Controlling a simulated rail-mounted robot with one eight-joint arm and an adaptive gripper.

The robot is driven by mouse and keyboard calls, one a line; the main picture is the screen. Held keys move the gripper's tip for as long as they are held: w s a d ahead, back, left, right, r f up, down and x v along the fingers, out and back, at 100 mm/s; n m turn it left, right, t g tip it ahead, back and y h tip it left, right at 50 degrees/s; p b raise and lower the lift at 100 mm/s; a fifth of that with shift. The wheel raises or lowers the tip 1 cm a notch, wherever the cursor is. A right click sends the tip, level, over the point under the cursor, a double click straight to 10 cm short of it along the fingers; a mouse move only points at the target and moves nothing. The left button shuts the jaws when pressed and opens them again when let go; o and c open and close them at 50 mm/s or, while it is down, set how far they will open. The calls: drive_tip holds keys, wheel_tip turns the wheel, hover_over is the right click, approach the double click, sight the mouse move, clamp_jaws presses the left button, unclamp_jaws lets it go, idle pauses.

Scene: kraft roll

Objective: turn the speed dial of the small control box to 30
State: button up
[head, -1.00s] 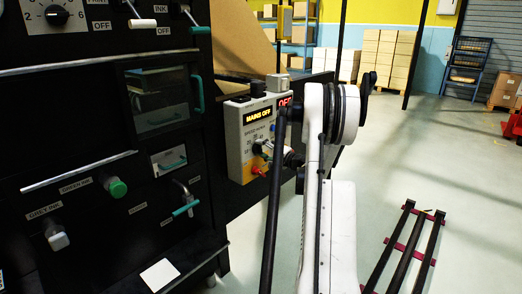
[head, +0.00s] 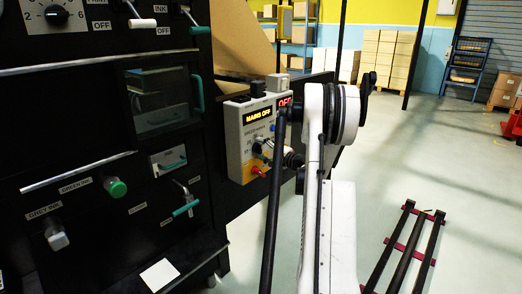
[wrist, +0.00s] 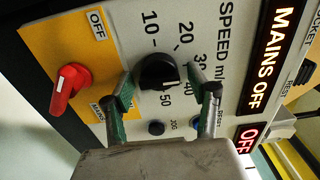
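The small control box (head: 236,150) has a light panel with a lit MAINS OFF display and a red display. In the wrist view its black speed dial (wrist: 158,72) sits by a scale with 10, 20, 30, 40 and 50. A pale mark on the knob appears to face the 50 side; the exact setting is hard to read. My gripper (wrist: 160,78) is open, its green-tipped fingers on either side of the dial with small gaps showing. In the head view my gripper (head: 268,152) is at the box front and partly hides the dial area.
A red switch (wrist: 70,88) on a yellow plate lies left of the dial in the wrist view. Small buttons (wrist: 156,128) sit below the dial. The black machine (head: 100,120) with handles and knobs stands left of the box. Open floor (head: 400,150) lies to the right.

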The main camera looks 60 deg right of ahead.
drive_tip(key=s+a, duration=0.1)
drive_tip(key=s, duration=1.1)
drive_tip(key=shift+a, duration=0.15)
idle(0.4)
